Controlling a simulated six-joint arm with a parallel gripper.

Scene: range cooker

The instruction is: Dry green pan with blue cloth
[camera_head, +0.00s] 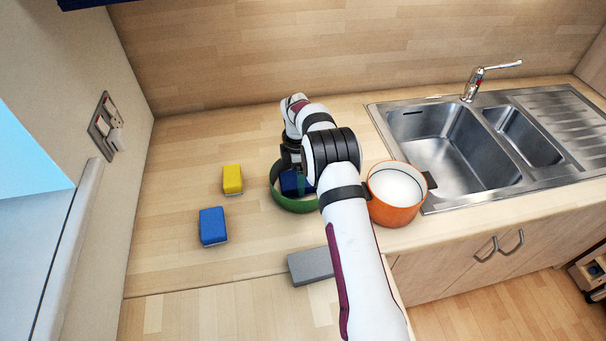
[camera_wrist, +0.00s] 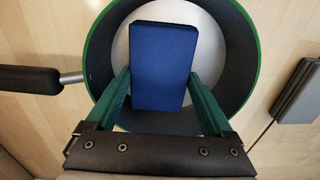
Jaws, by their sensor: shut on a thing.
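The green pan (camera_head: 293,205) stands on the wooden worktop, left of the orange pot. In the wrist view the pan (camera_wrist: 247,97) has a green rim, dark inner walls and a pale bottom. My gripper (camera_wrist: 160,88) is over the pan, its green fingers reaching down inside the rim. It is shut on the dark blue cloth (camera_wrist: 162,62), which looks like a flat rectangular block. In the head view the cloth (camera_head: 289,182) shows inside the pan, partly hidden by my arm. I cannot tell whether it touches the pan's bottom.
A yellow sponge (camera_head: 232,178) and a blue sponge (camera_head: 213,226) lie left of the pan. An orange pot (camera_head: 396,208) stands close on the right, by the steel sink (camera_head: 450,150). A grey block (camera_head: 309,266) lies in front. The left worktop is mostly clear.

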